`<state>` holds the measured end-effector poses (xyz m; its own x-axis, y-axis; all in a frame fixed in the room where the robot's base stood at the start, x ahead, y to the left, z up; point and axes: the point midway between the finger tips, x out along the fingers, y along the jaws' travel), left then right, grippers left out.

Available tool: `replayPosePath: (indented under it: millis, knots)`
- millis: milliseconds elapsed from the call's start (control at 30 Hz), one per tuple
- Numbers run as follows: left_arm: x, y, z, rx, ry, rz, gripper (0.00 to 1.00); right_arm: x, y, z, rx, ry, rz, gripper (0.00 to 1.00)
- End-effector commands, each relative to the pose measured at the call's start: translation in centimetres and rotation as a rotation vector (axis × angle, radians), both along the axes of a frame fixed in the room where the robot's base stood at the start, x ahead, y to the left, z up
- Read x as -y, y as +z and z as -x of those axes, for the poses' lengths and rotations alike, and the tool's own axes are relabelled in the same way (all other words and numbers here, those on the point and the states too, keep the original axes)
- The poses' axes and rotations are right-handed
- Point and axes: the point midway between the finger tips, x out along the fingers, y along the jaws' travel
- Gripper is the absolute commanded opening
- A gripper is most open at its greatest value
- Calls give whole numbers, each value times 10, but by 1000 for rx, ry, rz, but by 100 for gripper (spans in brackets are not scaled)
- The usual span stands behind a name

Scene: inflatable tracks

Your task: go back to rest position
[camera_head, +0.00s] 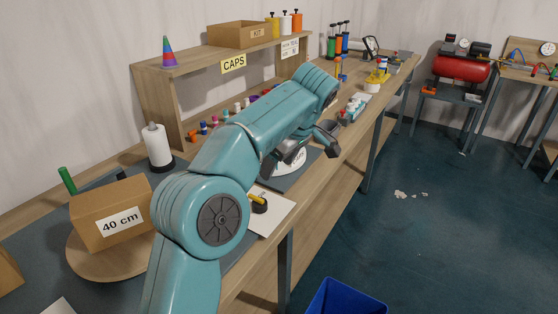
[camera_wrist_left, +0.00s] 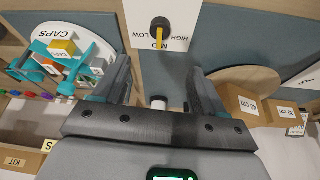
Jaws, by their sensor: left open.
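My left arm, teal, rises from the bottom of the head view and reaches over the workbench (camera_head: 338,171). My left gripper (camera_head: 303,150) is at its far end, above the bench near a white round plate (camera_head: 290,163), and partly hidden by my own arm. In the left wrist view the two dark fingers of the gripper (camera_wrist_left: 160,88) stand apart with nothing held between them. My right gripper shows in neither view.
A cardboard box marked 40 cm (camera_head: 110,213) stands on a round wooden board (camera_head: 84,258) beside my arm. A white roll (camera_head: 157,146) and a wooden shelf (camera_head: 160,97) stand behind. A blue bin (camera_head: 345,299) is at the bottom; open floor (camera_head: 440,240) lies right.

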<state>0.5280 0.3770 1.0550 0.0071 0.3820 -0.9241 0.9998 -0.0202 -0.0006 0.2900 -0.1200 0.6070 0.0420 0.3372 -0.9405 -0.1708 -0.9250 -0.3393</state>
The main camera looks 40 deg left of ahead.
Motion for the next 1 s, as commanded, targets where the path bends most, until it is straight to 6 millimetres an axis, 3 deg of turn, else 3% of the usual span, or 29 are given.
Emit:
replayPosePath:
  millis: [300, 433, 567, 600, 733, 867, 1000]
  knots:
    - [0, -1, 0, -2, -4, 1, 71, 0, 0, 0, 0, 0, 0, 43]
    - [10, -25, -12, -29, -102, 21, 71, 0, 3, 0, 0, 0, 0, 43]
    - [39, -91, -33, -87, -351, 92, 71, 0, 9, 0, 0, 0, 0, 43]
    - [52, -117, -37, -105, -441, 126, 71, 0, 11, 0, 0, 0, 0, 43]
    - [97, -198, -34, -136, -711, 249, 71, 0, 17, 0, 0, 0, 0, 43]
    - [146, -272, -6, -131, -937, 382, 71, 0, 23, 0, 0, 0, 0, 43]
    - [197, -339, 48, -91, -1129, 517, 71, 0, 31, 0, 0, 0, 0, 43]
